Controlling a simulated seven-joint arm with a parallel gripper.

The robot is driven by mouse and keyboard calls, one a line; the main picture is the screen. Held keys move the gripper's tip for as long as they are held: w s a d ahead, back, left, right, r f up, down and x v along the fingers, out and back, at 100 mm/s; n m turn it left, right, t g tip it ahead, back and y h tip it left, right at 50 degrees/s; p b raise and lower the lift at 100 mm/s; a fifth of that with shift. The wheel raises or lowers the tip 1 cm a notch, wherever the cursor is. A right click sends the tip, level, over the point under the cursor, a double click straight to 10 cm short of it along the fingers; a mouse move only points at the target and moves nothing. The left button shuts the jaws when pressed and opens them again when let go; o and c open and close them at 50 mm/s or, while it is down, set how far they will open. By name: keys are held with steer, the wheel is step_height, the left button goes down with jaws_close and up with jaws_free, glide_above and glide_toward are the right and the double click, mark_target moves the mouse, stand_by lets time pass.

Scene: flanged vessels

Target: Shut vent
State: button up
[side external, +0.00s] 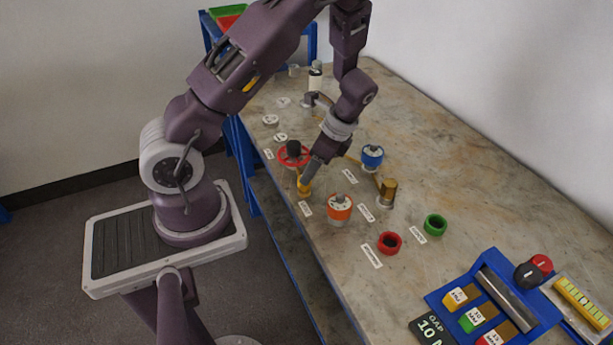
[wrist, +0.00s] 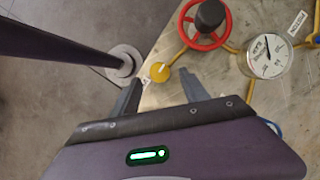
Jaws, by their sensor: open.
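A small yellow round knob (wrist: 160,76) sits on a yellow pipe near the table's edge, with a small white label beside it. I take it to be the vent, but the label is too small to read surely. In the side view a yellow part (side external: 304,189) shows right under my gripper (side external: 308,178). In the wrist view my gripper (wrist: 162,86) is open, its two fingers apart on either side of the knob. I cannot tell whether they touch it. Nothing is held.
A red handwheel with a black knob (wrist: 207,40) and a round dial gauge (wrist: 268,54) stand close by. An orange-collared vessel (side external: 340,209), a red ring (side external: 389,243), a green ring (side external: 435,225) and a blue-topped part (side external: 372,157) stand around. A blue tray (side external: 494,300) lies front right.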

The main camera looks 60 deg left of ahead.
steer(key=x, duration=0.4)
jaws_close()
